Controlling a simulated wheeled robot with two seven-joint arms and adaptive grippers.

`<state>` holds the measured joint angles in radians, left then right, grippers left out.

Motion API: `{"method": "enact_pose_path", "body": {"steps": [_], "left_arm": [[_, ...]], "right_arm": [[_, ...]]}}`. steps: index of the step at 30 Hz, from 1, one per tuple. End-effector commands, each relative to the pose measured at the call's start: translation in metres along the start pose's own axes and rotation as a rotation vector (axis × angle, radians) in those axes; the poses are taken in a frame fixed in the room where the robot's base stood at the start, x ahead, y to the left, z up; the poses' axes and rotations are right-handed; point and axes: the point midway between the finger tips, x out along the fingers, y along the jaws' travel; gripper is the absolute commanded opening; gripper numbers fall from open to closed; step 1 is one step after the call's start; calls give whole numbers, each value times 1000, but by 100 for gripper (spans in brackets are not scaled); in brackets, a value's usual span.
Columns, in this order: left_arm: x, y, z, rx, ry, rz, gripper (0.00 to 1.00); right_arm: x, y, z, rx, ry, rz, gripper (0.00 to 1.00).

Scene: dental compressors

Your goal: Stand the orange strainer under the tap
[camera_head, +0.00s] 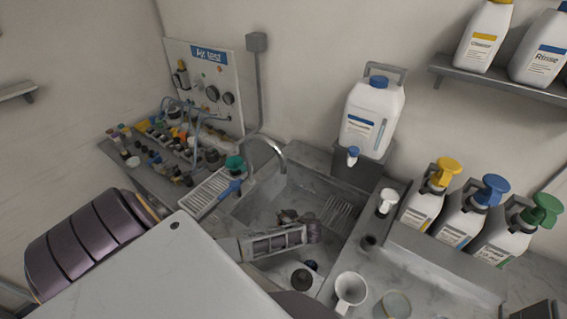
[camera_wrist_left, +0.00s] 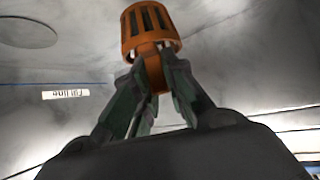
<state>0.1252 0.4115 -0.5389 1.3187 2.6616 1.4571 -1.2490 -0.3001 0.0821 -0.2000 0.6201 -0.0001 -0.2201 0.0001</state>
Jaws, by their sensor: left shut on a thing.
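The orange strainer (camera_wrist_left: 150,32) shows in the left wrist view as a slotted cap on a narrower stem. My left gripper (camera_wrist_left: 154,85) is shut on that stem, with the slotted end beyond the fingertips. In the head view my left gripper (camera_head: 291,217) is over the sink (camera_head: 262,203), and I cannot make out the strainer there. The curved metal tap (camera_head: 270,142) rises at the back left of the sink, behind the gripper. My right gripper is not in view.
A drying rack (camera_head: 208,192) stands left of the sink. A white canister (camera_head: 372,118) is behind it. Several pump bottles (camera_head: 461,215) stand at the right. A white funnel (camera_head: 350,290) and a glass (camera_head: 395,304) are at the front. A fill line label (camera_wrist_left: 66,94) shows in the wrist view.

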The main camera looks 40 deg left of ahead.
Motion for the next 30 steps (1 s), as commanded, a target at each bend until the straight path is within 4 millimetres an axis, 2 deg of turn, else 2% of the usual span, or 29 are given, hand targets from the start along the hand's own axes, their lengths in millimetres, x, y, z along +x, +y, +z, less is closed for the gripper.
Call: {"method": "enact_pose_path", "body": {"steps": [8, 23, 24, 28, 30], "left_arm": [[12, 1, 17, 1, 0, 1, 0], [15, 1, 20, 0, -1, 1, 0], [15, 1, 20, 0, -1, 1, 19], [15, 1, 20, 0, -1, 1, 35], [15, 1, 20, 0, 0, 1, 35]], "right_arm": [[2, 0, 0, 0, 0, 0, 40], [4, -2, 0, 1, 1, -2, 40], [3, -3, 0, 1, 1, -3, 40], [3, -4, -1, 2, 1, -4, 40], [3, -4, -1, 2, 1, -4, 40]]}}
